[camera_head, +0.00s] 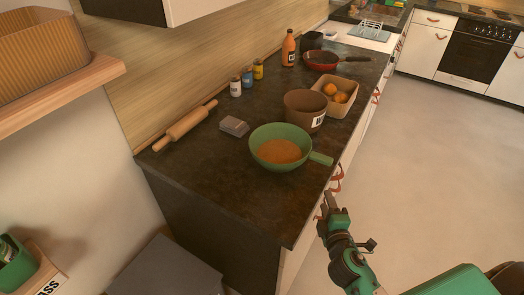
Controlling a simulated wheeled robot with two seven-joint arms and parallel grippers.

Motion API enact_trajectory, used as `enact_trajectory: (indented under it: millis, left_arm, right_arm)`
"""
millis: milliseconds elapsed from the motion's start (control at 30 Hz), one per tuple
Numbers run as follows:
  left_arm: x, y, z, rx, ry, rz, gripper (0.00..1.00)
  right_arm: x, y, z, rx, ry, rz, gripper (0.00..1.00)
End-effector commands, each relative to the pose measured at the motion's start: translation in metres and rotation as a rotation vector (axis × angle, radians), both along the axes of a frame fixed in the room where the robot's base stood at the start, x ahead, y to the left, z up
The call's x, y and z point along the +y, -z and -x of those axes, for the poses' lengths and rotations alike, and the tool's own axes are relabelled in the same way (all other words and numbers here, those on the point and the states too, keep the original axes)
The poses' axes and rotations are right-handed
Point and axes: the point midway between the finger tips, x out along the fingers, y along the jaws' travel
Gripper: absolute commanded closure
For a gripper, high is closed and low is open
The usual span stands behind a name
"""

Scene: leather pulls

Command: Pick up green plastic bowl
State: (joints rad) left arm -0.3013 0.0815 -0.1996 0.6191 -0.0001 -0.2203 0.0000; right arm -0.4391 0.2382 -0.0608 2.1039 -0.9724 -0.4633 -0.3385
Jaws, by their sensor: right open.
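The green plastic bowl (262,134) stands upright on the dark countertop, near its front edge. It has a short handle (321,158) pointing right and holds something orange-brown (279,151). My right gripper (329,203) is beside the counter's front edge, below and to the right of the bowl and apart from it. It is open, and nothing shows between its fingers. My left gripper is not in view.
A brown pot (304,111) stands just behind the bowl, with a box of oranges (345,104) beyond it. A grey block (234,126) and a rolling pin (186,125) lie to the left. The counter's near end (225,195) is clear.

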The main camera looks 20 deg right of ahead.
Motion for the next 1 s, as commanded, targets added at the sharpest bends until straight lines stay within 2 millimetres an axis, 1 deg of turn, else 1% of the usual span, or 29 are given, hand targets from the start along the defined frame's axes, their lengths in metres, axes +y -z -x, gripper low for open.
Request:
enact_trajectory:
  millis: [33,100,300,467,567,633,800,900,1000]
  left_arm:
    - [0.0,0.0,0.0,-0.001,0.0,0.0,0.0]
    - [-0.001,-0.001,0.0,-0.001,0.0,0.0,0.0]
    - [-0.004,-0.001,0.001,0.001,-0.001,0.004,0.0]
    - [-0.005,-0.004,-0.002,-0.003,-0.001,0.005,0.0]
    - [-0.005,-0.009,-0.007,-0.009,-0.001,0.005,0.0]
    - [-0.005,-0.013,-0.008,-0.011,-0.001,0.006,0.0]
    - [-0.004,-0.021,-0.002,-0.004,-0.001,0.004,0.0]
    - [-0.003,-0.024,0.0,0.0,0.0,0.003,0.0]
    - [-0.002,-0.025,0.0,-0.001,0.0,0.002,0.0]
  right_arm:
    - [0.0,-0.015,0.001,-0.024,0.001,0.022,0.58]
    - [-0.001,-0.03,0.002,-0.047,0.002,0.045,0.58]
    - [-0.001,-0.055,0.005,-0.086,0.006,0.082,0.58]
    - [-0.002,-0.062,0.001,-0.097,0.006,0.091,0.58]
    - [-0.005,-0.064,-0.011,-0.098,0.006,0.091,0.58]
    - [-0.008,-0.065,-0.023,-0.098,0.006,0.091,0.58]
    - [-0.016,-0.064,-0.051,-0.098,0.007,0.091,0.58]
    - [-0.019,-0.063,-0.064,-0.097,0.007,0.09,0.58]
    - [-0.021,-0.062,-0.072,-0.096,0.006,0.09,0.58]
